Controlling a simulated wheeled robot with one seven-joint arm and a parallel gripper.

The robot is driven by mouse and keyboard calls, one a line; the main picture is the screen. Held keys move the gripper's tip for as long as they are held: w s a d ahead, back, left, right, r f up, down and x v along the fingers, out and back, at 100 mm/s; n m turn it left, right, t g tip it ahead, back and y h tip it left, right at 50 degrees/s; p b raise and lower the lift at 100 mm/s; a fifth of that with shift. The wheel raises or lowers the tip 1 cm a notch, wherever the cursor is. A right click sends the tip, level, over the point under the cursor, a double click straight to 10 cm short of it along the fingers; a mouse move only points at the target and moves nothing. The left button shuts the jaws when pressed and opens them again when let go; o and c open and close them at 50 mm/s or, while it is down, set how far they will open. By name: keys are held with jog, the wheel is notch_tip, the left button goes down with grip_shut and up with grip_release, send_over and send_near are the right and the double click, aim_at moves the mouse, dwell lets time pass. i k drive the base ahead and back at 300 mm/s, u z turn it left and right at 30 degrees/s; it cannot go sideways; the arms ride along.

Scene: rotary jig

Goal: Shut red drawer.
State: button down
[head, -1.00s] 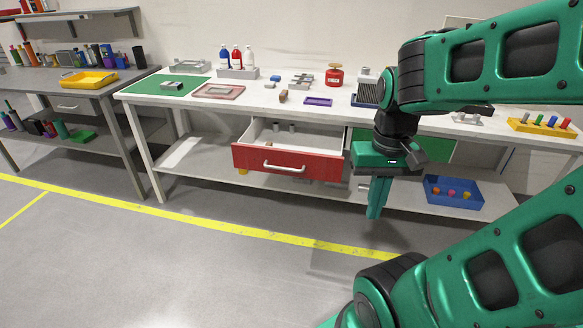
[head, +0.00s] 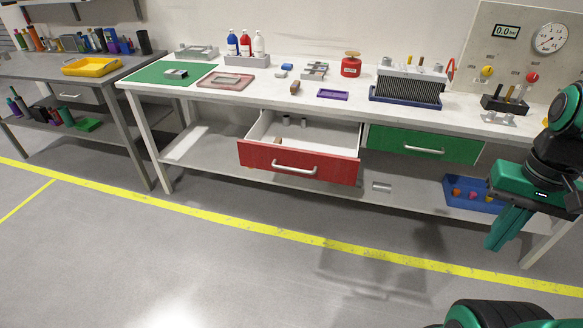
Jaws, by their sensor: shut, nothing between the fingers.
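The red drawer (head: 300,163) is pulled out under the white workbench, in the middle of the head view. Its front carries a pale bar handle (head: 294,169), and a few small grey cylinders (head: 295,121) stand inside near the back. My gripper (head: 508,230) is at the right of the view, pointing down, shut and empty. It is well to the right of the red drawer and apart from it, at about the height of the lower shelf.
A closed green drawer (head: 423,144) sits right of the red one. A blue bin (head: 460,206) with coloured balls stands on the lower shelf near my gripper. The bench top (head: 275,97) holds several items. The floor in front is clear, crossed by a yellow line.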

aim_at(307, 137)
jog(key=z, duration=0.05)
jog(key=i, duration=1)
jog(key=u, duration=0.05)
